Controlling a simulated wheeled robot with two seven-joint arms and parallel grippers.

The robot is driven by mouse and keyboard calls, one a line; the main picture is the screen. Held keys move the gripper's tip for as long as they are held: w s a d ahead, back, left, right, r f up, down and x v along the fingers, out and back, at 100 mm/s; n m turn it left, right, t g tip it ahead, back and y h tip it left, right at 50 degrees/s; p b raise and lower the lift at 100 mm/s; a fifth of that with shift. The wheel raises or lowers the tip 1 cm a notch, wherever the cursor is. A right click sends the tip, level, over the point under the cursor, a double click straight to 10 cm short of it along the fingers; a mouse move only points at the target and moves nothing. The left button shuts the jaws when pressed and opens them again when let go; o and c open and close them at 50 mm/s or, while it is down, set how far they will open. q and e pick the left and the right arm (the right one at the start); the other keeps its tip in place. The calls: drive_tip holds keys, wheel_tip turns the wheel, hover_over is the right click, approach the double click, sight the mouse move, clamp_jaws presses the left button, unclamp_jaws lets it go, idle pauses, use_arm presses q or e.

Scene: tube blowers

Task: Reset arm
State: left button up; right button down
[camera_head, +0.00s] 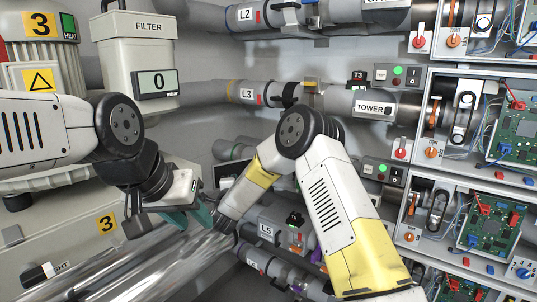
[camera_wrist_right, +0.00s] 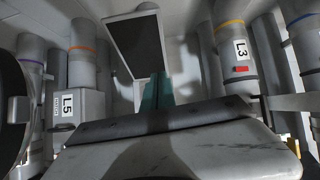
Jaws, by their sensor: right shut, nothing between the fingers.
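My left arm comes in from the left in the head view. Its gripper (camera_head: 192,215) has teal fingers, partly hidden by its own wrist and pointing down near shiny metal pipes; its opening cannot be made out. My right arm, white and yellow, rises from the bottom right and bends at a dark joint, with its forearm reaching down to the left. In the right wrist view, my right gripper (camera_wrist_right: 158,92) shows teal fingers close together, with nothing between them. A dark flat screen (camera_wrist_right: 138,46) stands beyond the fingers.
Tube L3 (camera_head: 247,92) and the TOWER tube (camera_head: 372,105) run along the back wall. The FILTER unit (camera_head: 148,52) stands at the upper left. Open boxes with circuit boards (camera_head: 510,130) line the right. The L5 unit (camera_head: 268,228) sits below, close to my right forearm.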

drive_tip(key=s+d+r+n+g+y, duration=0.1)
drive_tip(key=d+r+n+y, duration=0.15)
drive_tip(key=r, duration=0.35)
drive_tip(key=s+d+r+n+g+y, duration=0.1)
drive_tip(key=r+n, duration=0.3)
drive_tip(key=r, duration=0.1)
drive_tip(key=s+d+r+n+g+y, duration=0.1)
drive_tip(key=s+d+r+n+g, duration=0.25)
drive_tip(key=s+d+r, duration=0.35)
drive_tip(key=s+d+f+n+g+h, duration=0.1)
drive_tip(key=s+d, duration=0.4)
drive_tip(key=s, duration=0.6)
drive_tip(key=s+d+f+n+g, duration=0.2)
drive_tip(key=s+d, duration=0.4)
drive_tip(key=s, duration=0.5)
drive_tip(key=s+d+f+n+g+h, duration=0.1)
drive_tip(key=s+d+n+g, duration=0.2)
drive_tip(key=s, duration=0.9)
drive_tip(key=d+n, duration=0.1)
drive_tip(key=d, duration=0.1)
drive_tip(key=shift+d+f+n+h, duration=0.2)
drive_tip(key=shift+d+n+h, duration=0.1)
drive_tip(key=shift+h, duration=0.05)
